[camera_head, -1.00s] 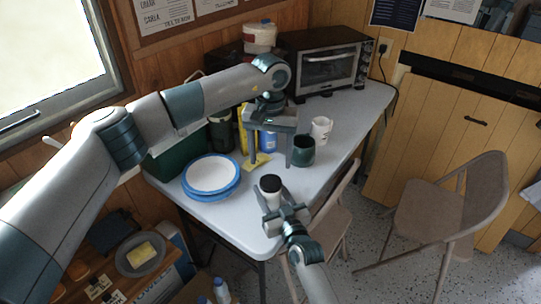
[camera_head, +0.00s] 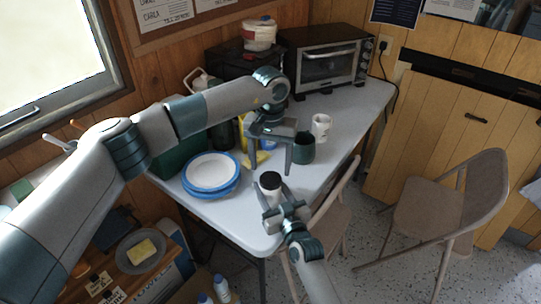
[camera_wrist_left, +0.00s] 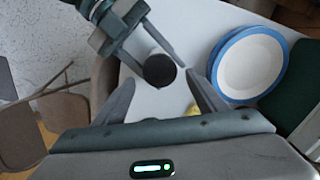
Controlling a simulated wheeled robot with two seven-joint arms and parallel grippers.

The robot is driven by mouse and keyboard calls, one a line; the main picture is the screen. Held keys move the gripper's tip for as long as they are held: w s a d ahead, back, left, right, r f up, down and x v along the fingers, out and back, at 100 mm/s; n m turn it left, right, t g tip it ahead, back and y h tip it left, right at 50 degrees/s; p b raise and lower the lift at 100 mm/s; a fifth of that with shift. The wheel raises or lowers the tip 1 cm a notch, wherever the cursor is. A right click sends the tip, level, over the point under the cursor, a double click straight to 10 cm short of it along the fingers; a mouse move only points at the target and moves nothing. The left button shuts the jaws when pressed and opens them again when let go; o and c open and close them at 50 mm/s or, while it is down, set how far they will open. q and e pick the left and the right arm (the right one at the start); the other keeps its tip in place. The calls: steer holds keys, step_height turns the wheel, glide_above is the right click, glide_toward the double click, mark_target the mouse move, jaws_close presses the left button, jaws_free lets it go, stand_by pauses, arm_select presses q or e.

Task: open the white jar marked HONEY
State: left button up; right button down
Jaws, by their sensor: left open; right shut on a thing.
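A white jar (camera_head: 270,194) with a black lid (camera_head: 270,180) stands upright near the table's front edge; I cannot read any marking on it. My right gripper (camera_head: 272,199) is shut on the jar's body from the front. My left gripper (camera_head: 268,168) is open and empty, pointing down just above and behind the jar. In the left wrist view the round black lid (camera_wrist_left: 160,70) shows between and just beyond the spread left fingertips (camera_wrist_left: 160,82), with no visible contact. The lid hides most of the jar's body there, and the right gripper (camera_wrist_left: 130,32) reaches in beside it.
Blue-rimmed plates (camera_head: 211,173) are stacked left of the jar. A dark green mug (camera_head: 303,149) and a white mug (camera_head: 321,127) stand behind it to the right. A yellow thing (camera_head: 262,157) lies behind the left fingers. A toaster oven (camera_head: 330,62) is at the back.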

mark_target(270, 178)
arm_select(q)
steer(key=shift+f, duration=2.15)
steer(key=c, duration=1.1)
